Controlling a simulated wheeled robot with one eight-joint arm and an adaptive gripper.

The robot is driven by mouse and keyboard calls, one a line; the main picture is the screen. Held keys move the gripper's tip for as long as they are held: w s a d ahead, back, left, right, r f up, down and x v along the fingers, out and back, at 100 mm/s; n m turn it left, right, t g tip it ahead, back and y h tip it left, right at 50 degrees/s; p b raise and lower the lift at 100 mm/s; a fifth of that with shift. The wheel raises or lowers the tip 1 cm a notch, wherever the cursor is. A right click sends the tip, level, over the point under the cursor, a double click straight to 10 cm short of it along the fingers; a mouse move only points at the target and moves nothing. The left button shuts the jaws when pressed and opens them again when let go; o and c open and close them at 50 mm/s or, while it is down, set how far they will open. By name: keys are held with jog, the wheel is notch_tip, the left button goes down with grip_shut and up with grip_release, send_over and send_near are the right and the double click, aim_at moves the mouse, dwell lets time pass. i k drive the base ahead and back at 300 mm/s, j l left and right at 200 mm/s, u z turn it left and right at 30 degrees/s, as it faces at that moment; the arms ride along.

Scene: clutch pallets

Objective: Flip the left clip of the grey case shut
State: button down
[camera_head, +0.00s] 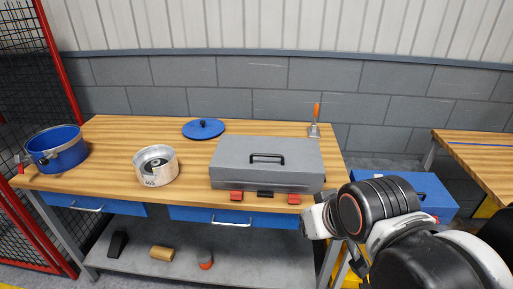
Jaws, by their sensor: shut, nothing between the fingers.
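The grey case (267,155) lies closed on the wooden workbench, with a black handle (266,157) on its lid. On its front edge are a red left clip (236,196) and a similar red right clip (294,199), with a black latch-like piece (265,194) between them. Both red clips sit low on the front face and look alike; their exact angle is too small to tell. My arm comes in from the lower right, and its white link is just right of and in front of the case. My gripper's fingers cannot be made out.
The wooden workbench (105,150) also holds a blue pot (57,153), a silver pot (155,168), a blue lid (203,128) and an orange-handled tool (315,120). Blue drawers (215,215) lie under the front edge. A blue box (425,190) stands to the right.

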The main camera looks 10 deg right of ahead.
aim_at(236, 195)
jog(key=i+j+z, duration=0.15)
jog(key=j+z, duration=0.2)
jog(key=j, duration=1.45)
jog(key=j+z, duration=0.4)
jog(key=j, duration=1.4)
jog(key=k+u, duration=0.1)
jog(key=z, duration=0.1)
jog(key=i, duration=0.05)
